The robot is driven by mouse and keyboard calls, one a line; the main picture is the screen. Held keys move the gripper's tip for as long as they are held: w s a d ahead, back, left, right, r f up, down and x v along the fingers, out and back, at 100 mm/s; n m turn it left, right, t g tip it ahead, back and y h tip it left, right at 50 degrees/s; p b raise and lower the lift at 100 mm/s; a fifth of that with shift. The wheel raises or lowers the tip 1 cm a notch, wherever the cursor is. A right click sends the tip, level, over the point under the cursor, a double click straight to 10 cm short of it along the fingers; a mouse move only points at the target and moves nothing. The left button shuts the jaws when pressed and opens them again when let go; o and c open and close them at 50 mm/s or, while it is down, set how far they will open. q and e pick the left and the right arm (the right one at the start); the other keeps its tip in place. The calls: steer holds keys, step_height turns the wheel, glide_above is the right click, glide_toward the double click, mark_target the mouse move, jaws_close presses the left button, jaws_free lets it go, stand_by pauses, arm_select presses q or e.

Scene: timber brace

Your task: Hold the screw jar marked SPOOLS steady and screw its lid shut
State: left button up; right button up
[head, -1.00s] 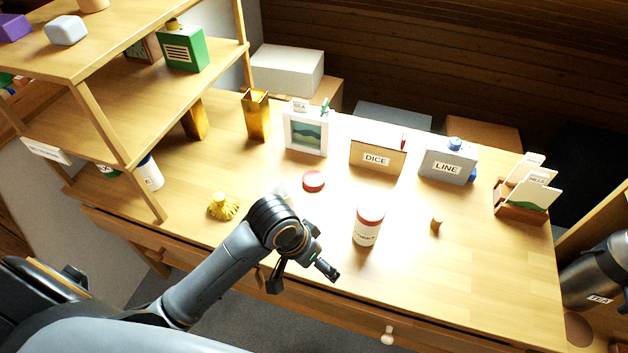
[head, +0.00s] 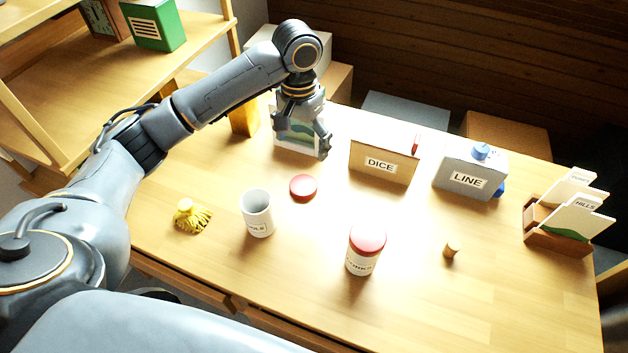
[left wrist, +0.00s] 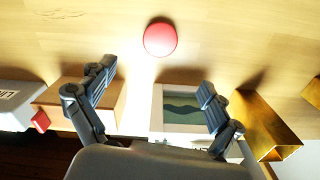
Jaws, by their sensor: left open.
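The open jar (head: 257,215) stands upright on the table, white, without a lid; its label is partly readable, ending in "OLS". A round red lid (head: 302,187) lies flat on the table behind and to the right of it, apart from it. The lid also shows at the top of the left wrist view (left wrist: 160,39). My left gripper (head: 304,143) is open and empty, above the table beyond the lid, in front of the picture frame. Its spread fingers show in the left wrist view (left wrist: 152,88). My right gripper is not in view.
A second white jar (head: 362,262) with a red lid on stands to the right. A yellow tasselled thing (head: 192,217) lies at left, a small cork (head: 452,250) at right. A picture frame (head: 296,145), DICE box (head: 382,163) and LINE box (head: 468,174) line the back.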

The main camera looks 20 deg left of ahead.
arm_select(q)
glide_above(303, 185)
step_height(303, 185, down, 7)
steer(key=shift+s+f, duration=0.1)
steer(key=shift+f, duration=3.15)
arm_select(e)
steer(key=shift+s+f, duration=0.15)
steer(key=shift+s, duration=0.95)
arm_select(q)
steer(key=shift+c, duration=0.4)
steer(key=c, duration=0.9)
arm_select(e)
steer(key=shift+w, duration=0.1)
